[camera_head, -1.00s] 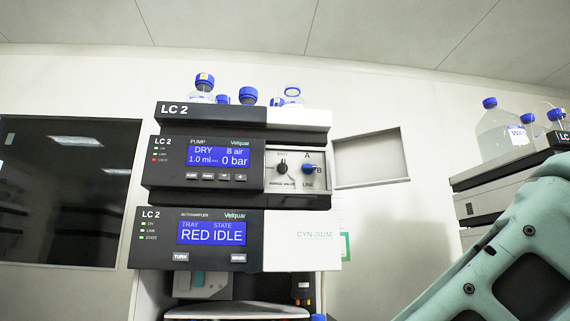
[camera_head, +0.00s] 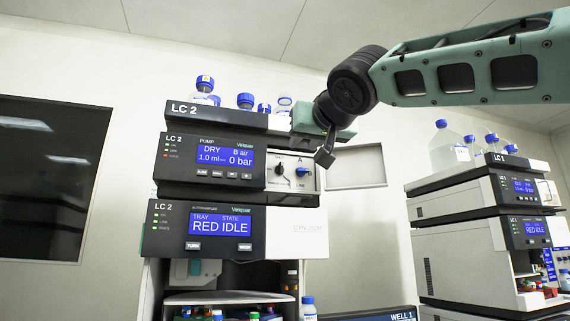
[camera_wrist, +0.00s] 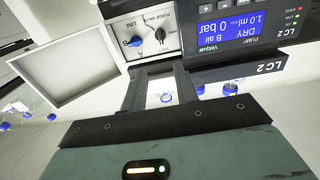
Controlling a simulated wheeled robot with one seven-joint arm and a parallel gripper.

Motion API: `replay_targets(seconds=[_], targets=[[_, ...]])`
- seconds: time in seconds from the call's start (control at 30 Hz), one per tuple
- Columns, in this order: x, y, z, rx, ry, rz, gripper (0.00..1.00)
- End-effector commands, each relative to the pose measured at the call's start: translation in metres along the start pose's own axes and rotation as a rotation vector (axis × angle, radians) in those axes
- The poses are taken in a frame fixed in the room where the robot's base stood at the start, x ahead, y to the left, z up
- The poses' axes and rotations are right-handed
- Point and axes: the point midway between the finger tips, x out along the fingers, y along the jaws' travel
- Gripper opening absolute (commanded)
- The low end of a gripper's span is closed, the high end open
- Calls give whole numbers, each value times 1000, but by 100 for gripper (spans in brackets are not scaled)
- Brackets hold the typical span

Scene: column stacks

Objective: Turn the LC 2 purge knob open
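The LC 2 purge knob (camera_head: 280,169) is a small black knob on the white panel at the right of the LC 2 pump module (camera_head: 205,160). Its pointer looks roughly upright in the head view. In the upside-down wrist view the purge knob (camera_wrist: 160,34) sits just beyond my fingertips, beside the blue A/B line knob (camera_wrist: 134,41). The blue knob (camera_head: 302,172) is to its right in the head view. My gripper (camera_head: 325,156) is in front of the panel's upper right. In the wrist view my gripper (camera_wrist: 160,72) has its fingers apart with nothing between them.
An open panel door (camera_head: 355,175) sticks out to the right of the knobs. Blue-capped bottles (camera_head: 245,101) stand on the top tray (camera_head: 215,115) above the pump. The autosampler (camera_head: 215,230) is below. The LC 1 stack (camera_head: 480,195) stands at the right.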

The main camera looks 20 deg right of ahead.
Motion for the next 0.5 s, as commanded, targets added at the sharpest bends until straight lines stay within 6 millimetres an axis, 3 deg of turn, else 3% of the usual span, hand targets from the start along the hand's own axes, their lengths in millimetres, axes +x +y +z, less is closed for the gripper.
replay_targets(seconds=[0.5], targets=[[109, -1, -2, -2, -5, -1, 30]])
